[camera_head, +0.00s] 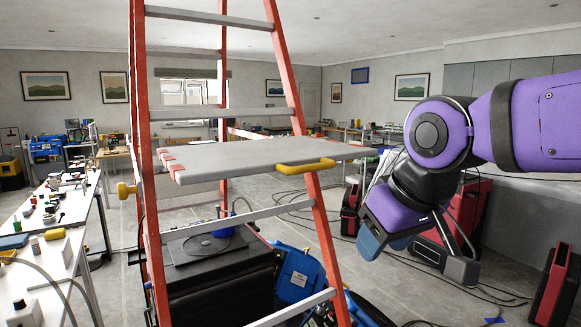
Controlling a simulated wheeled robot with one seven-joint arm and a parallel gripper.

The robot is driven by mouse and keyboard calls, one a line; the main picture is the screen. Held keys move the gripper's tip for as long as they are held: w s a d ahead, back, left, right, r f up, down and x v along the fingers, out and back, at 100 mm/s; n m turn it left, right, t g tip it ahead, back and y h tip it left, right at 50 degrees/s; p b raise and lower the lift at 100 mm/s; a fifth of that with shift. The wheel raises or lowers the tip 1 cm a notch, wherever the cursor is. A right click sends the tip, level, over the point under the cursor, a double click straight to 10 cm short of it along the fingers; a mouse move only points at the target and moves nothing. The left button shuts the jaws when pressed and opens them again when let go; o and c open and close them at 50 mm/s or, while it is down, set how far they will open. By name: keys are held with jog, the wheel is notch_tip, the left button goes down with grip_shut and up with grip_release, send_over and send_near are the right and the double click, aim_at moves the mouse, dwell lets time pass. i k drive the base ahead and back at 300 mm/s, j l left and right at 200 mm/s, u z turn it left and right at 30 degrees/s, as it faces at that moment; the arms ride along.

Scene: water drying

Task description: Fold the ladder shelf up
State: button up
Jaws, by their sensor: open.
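A red ladder (279,62) with grey rungs stands upright in the middle of the view. Its grey shelf (240,158) lies about level and sticks out to the right. My gripper (428,262) hangs at the end of my purple arm, right of the ladder and below the shelf's right end. It points down, is open and appears empty. It is apart from the handle.
A white bench (75,205) with many small items runs along the left. A dark case (215,290) and a blue case (297,272) lie behind the ladder's lower part. Red cases (556,285) stand at right, and cables lie on the floor.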

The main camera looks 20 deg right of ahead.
aim_at(197, 163)
jog(key=z, duration=0.1)
jog(key=k+l+z, duration=0.1)
jog(key=k+l, duration=0.25)
jog(key=k+l+z, duration=0.1)
jog(key=k+l, duration=0.2)
jog(key=l, duration=0.15)
